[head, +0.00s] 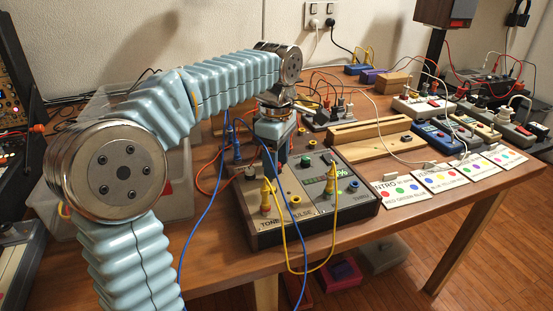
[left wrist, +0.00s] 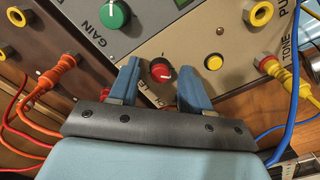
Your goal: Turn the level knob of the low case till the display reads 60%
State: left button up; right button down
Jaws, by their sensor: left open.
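The low case (head: 262,238) is a dark box with a grey panel, standing on the wooden table. Its small display (head: 341,171) shows a percent sign, but I cannot read the digits. In the left wrist view a red knob (left wrist: 162,71) with a white pointer mark sits on the panel; the label beside it is mostly hidden by a finger. My left gripper (left wrist: 158,74) is open, with one blue finger on each side of this knob. I see gaps and cannot tell any contact. In the head view the gripper (head: 281,160) points down over the case's back left and hides the knob. My right gripper is out of view.
Colored cards (head: 400,192) lie to the right.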

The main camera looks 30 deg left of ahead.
pick_arm(q)
jog(key=shift+c, duration=0.3)
grip_shut()
jog(key=shift+m, duration=0.3)
jog(key=shift+r+m+p, duration=0.1)
jog(key=shift+m+p, duration=0.4)
jog(key=shift+m, duration=0.4)
jog(key=m, duration=0.8)
jog(key=shift+m, duration=1.6)
